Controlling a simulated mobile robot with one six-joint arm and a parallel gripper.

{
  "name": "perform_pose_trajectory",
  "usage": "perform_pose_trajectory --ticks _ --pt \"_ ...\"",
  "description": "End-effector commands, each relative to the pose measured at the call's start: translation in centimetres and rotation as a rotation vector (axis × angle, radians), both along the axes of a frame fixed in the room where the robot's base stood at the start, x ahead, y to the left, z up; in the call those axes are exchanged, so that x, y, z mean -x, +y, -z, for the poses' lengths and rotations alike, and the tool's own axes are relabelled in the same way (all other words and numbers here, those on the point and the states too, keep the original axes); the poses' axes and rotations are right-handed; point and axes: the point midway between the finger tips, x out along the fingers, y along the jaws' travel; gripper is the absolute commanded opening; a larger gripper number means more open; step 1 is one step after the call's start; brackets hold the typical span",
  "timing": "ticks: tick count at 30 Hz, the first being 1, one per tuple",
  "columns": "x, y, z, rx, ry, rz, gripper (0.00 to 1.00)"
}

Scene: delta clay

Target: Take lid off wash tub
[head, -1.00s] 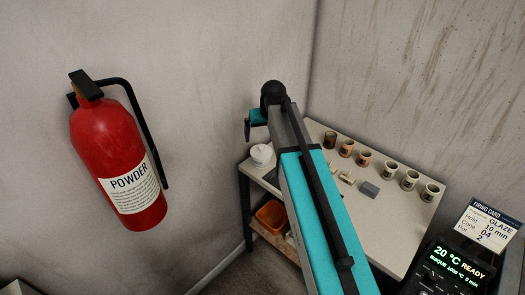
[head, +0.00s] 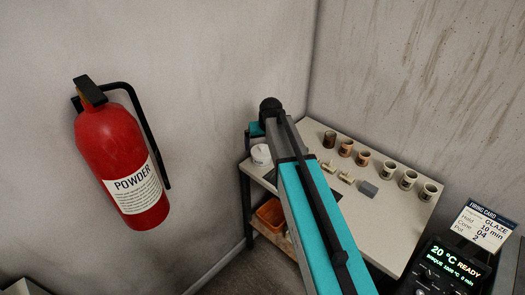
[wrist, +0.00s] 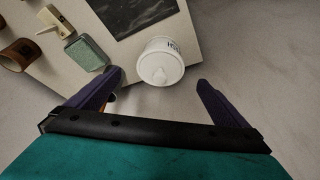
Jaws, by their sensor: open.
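The white wash tub (head: 261,158) stands at the left corner of the table, just left of my arm. In the wrist view the tub (wrist: 172,47) shows dark lettering on its side. Whether the fingertips are level with the lid is hard to tell. The fingers are not distinguishable in the head view.
A dark flat panel (wrist: 128,14) lies near the tub. An orange bin (head: 270,214) sits below. A red extinguisher (head: 118,155) hangs left.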

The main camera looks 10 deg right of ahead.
Motion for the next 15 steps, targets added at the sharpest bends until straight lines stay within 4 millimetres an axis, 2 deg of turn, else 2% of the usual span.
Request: perform_pose_trajectory --ticks 8,15 --pt "-0.1 -0.1 0.1 0.000 0.000 0.001 0.99" --pt "-0.7 0.0 1.2 0.000 0.002 0.001 0.99"
